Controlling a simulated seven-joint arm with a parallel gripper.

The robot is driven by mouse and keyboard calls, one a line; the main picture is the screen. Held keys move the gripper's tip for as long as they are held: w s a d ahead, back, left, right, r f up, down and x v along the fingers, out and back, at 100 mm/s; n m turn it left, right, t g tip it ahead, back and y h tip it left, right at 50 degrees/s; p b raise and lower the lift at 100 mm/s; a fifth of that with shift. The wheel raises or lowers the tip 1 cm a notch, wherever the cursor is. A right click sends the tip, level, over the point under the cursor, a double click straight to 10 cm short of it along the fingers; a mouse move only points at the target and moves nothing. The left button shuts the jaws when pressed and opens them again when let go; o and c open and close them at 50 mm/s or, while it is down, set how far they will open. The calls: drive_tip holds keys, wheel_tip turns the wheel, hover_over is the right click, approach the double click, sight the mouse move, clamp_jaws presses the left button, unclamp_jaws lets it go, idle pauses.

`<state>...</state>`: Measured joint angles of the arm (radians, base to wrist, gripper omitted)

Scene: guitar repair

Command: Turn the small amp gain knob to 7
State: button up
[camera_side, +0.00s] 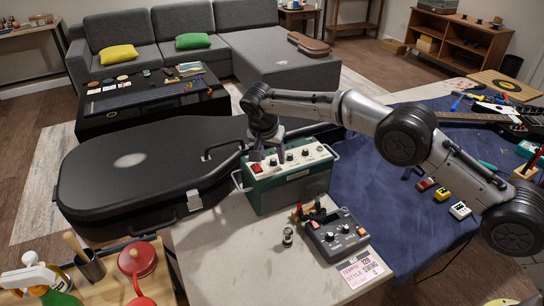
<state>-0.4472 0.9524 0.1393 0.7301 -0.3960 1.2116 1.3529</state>
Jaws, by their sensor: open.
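The small amp (288,190) is a green box with a pale top panel that carries several dark knobs (305,153) and a red switch (257,168). It stands upright at the back of the pale table. My gripper (264,155) points down over the left part of the panel, close to the knobs. Its fingers are apart, with one finger near the red switch. I cannot tell whether a finger touches a knob, or which knob is the gain knob. The knob markings are too small to read.
A black guitar case (150,165) lies left of the amp. A grey pedal unit (337,236), a small jar (288,237) and a pink card (363,269) are in front. A blue cloth (390,215) with small pedals lies to the right. The table's front left is clear.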

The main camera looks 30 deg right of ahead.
drive_tip(key=v, duration=1.3)
